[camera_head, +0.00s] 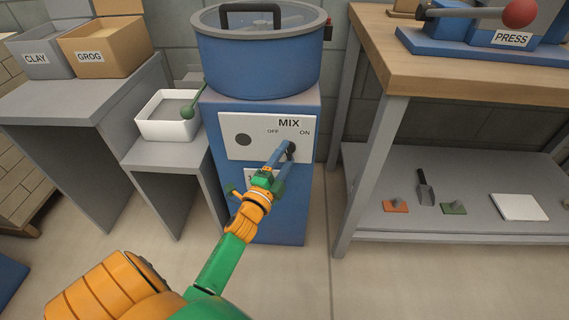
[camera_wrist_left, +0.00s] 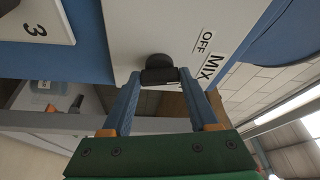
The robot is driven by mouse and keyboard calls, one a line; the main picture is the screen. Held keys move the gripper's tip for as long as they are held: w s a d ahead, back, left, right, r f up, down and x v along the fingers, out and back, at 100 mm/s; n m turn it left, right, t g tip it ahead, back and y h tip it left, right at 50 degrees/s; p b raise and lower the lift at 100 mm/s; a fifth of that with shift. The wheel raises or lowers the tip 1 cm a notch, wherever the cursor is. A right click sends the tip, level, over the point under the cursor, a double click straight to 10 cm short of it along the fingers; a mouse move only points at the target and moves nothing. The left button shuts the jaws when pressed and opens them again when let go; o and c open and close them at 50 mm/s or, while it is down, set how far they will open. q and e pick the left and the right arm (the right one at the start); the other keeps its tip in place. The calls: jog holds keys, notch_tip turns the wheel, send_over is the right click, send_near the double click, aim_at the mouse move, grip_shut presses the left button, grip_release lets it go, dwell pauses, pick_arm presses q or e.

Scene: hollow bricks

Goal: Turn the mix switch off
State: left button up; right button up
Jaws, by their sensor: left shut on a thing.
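The blue mixer stand (camera_head: 265,215) carries a pale panel (camera_head: 232,122) marked MIX, with OFF at the left and ON at the right. The dark mix switch (camera_head: 291,152) sits on the right half, just below the ON label. My left gripper (camera_head: 284,153) reaches up to it and partly covers it. In the left wrist view the black switch (camera_wrist_left: 158,61) is between the blue fingertips of my left gripper (camera_wrist_left: 160,77), which is shut on it. The OFF label shows there; the ON label is mostly hidden. My right gripper is not in view.
A round dark disc (camera_head: 243,140) is on the panel's left half. A blue tub (camera_head: 260,65) tops the stand. A white tray (camera_head: 165,120) with a green-knobbed tool is at the left. The press table (camera_head: 420,80) stands at the right.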

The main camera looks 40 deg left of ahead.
pick_arm(q)
jog(key=shift+d+f+n+t+y+b, duration=0.1)
jog(key=shift+n+t+y+b, duration=0.4)
jog(key=shift+n, duration=0.6)
jog(key=shift+f+n+t+y+b, duration=0.1)
jog(key=shift+n+y+b, duration=0.1)
jog(key=shift+n+b, duration=0.7)
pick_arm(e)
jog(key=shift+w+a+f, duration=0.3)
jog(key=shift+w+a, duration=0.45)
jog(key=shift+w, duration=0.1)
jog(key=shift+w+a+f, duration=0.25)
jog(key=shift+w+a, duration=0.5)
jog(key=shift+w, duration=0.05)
pick_arm(q)
jog(key=shift+r+n, duration=0.1)
jog(key=shift+n, duration=0.3)
jog(key=o, duration=1.4)
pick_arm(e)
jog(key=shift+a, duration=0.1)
